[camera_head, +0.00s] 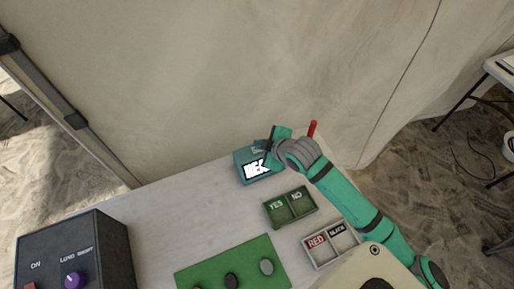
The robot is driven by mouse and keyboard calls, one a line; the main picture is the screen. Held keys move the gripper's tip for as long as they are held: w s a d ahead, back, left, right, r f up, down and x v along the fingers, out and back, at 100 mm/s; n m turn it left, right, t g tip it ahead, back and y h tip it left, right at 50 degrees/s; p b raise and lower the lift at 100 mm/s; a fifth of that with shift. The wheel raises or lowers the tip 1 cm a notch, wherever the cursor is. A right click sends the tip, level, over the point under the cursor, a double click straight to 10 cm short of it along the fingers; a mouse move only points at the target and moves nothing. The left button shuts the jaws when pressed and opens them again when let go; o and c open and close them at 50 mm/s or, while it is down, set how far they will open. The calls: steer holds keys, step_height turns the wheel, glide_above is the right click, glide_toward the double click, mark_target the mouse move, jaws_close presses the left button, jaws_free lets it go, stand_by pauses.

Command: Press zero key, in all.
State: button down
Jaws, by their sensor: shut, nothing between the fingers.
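No key marked zero can be made out in the head view.
A green YES/NO tray (290,218) and a grey RED/BLACK tray (309,257) lie below my arm. A green mat (215,267) holds several roundish pieces. A dark control box (98,247) with a purple knob (74,280) stands left. The table's (175,215) middle left is clear.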

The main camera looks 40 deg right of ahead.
mark_target(260, 151)
steer(key=shift+r, duration=0.1)
steer(key=shift+r, duration=2.5)
steer(key=shift+f, duration=0.1)
